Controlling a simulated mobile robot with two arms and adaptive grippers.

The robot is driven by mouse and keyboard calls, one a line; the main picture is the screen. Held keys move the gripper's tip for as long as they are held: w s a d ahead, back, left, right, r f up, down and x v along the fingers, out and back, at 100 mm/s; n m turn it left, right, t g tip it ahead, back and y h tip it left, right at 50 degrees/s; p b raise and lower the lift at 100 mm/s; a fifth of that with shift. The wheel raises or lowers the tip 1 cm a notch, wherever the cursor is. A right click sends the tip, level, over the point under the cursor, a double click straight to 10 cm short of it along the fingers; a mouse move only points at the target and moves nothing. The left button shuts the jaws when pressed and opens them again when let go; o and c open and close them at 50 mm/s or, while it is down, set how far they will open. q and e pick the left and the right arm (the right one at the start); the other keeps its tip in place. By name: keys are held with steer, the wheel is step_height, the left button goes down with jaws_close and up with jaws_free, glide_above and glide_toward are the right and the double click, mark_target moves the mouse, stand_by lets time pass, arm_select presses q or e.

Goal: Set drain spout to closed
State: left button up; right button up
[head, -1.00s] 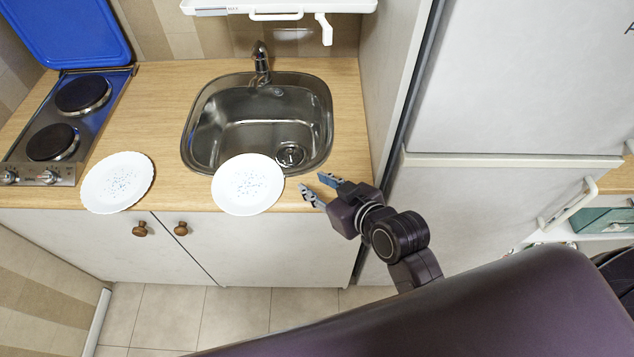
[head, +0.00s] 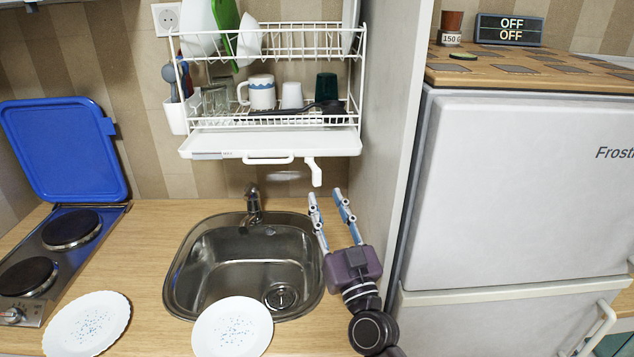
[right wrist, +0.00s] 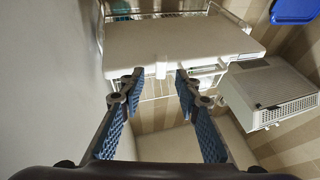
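The drain spout (head: 313,171) is a small white piece hanging under the right part of the dish rack's white drip tray (head: 215,146). In the right wrist view the spout (right wrist: 161,70) shows between my fingertips, farther off. My right gripper (head: 328,192) is open and empty, pointing up just below and slightly right of the spout in the head view. It also shows open in the right wrist view (right wrist: 157,76), with blue pads apart. I cannot tell whether either finger touches the spout. My left gripper is not in view.
The wire dish rack (head: 270,52) above the tray holds cups, glasses and plates. A steel sink (head: 236,262) lies below. Two plates (head: 87,325) sit along the counter's front. A tall cabinet panel (head: 383,130) and a fridge (head: 520,190) stand close on the right.

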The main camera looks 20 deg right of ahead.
mark_target(318, 182)
steer(key=p+x, duration=0.1)
steer(key=x, duration=0.6)
steer(key=shift+w+p, duration=0.1)
steer(key=shift+p, duration=0.25)
steer(key=shift+a, duration=0.1)
steer(key=shift+c, duration=0.4)
jaws_close()
